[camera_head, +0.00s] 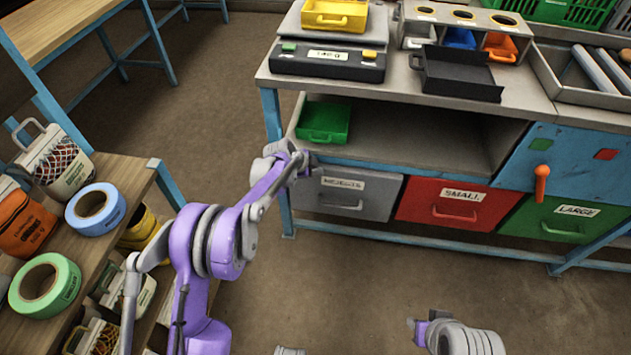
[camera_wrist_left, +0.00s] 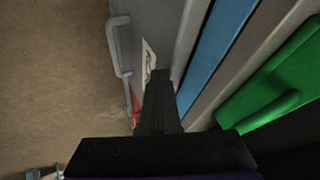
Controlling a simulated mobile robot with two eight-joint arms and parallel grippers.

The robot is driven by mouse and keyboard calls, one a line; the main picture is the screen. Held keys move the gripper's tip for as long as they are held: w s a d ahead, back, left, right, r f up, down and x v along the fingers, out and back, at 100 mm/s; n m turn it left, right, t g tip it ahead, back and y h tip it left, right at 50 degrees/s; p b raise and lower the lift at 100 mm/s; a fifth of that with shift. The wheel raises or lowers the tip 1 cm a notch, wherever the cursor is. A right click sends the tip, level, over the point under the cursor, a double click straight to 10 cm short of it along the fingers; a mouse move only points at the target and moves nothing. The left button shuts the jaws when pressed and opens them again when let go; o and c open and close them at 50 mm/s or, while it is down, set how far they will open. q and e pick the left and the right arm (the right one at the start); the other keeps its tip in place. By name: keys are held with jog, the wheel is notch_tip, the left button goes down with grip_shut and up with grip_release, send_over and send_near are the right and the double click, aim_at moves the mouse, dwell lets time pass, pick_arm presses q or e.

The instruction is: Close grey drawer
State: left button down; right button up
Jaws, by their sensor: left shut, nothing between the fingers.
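The grey drawer (camera_head: 345,195), labelled "REJECTS", is at the left end of the bench's lower row. Its front looks nearly in line with the red drawer beside it; I cannot tell whether a small gap is left. My left gripper (camera_head: 308,168) is at the drawer's upper left corner, partly hidden by its own wrist. In the left wrist view the shut, empty fingers (camera_wrist_left: 162,85) lie over the grey drawer front (camera_wrist_left: 150,18), near its label and to the right of its handle (camera_wrist_left: 118,45). Contact is not clear.
The red drawer (camera_head: 447,204) and green drawer (camera_head: 568,220) are to the right. A green bin (camera_head: 324,122) sits on the shelf above. A side table (camera_head: 128,178) with tape rolls stands at the left. The floor before the drawers is clear.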

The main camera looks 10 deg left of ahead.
pick_arm(q)
jog(key=shift+w, duration=1.2)
jog(key=shift+w+r, duration=0.1)
pick_arm(e)
jog(key=shift+w, duration=0.4)
